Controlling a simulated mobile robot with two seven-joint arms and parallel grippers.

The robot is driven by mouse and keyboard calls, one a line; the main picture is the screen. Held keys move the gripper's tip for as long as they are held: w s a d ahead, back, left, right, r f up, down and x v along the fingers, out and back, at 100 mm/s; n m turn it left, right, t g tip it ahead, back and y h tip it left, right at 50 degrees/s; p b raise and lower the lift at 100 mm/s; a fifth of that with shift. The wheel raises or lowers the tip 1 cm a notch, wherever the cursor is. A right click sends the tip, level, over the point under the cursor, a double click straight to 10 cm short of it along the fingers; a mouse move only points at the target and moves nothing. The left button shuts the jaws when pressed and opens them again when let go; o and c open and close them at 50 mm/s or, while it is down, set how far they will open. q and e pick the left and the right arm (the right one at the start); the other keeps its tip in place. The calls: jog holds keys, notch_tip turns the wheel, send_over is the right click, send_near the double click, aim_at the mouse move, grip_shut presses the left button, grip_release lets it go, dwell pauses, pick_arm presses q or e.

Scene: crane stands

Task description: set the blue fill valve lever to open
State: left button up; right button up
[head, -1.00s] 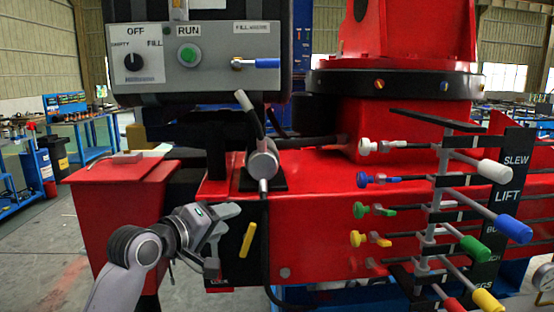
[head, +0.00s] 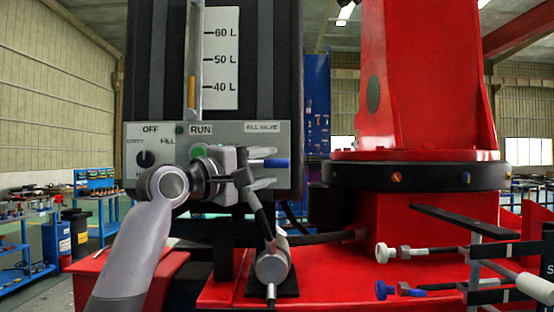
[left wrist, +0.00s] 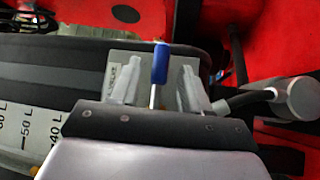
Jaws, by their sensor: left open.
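The blue fill valve lever (head: 271,163) sticks out to the right from the grey control panel (head: 140,185), below the fill valve label. My left gripper (head: 263,169) is at the panel, with one finger above the lever and one below it in the head view. In the left wrist view the blue lever (left wrist: 160,64) stands between the two open fingers, apart from both.
The tank gauge (head: 221,60) rises above the panel. A grey cylinder with a black hose (head: 272,266) stands below my gripper. The red crane base and several coloured levers, including a blue-knobbed one (head: 385,290), are at the right.

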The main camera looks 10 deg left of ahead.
aim_at(271, 165)
pick_arm(q)
jog(key=shift+p+x, duration=0.55)
jog(key=shift+x, duration=1.35)
grip_shut()
